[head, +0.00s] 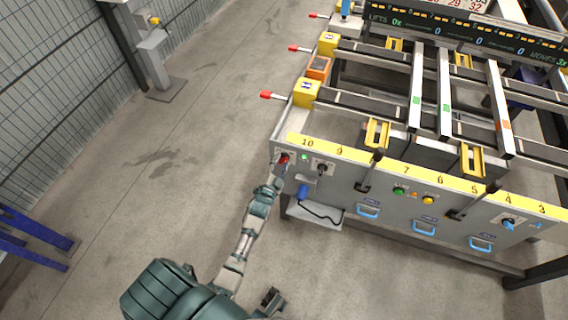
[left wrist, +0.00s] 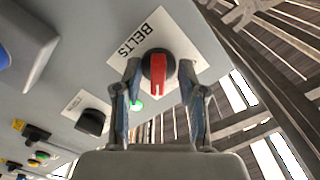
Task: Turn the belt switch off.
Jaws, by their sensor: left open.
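The belt switch (left wrist: 158,70) is a round black knob with a red bar handle, on a white plate marked BELTS. Its red bar runs up and down in the left wrist view, with a white mark at the lower end. In the head view the switch (head: 284,157) is at the left end of the grey front panel. My left gripper (left wrist: 163,82) is open, with one finger on each side of the knob; I cannot tell if they touch it. It also shows in the head view (head: 279,168). A dark part at the bottom, seemingly my right gripper (head: 271,300), shows unclearly.
A green lamp (left wrist: 137,105) and another black knob (left wrist: 90,121) are close to the switch. The panel (head: 340,190) also carries levers, buttons and blue handles (head: 368,210). A blue object (head: 303,192) hangs below.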

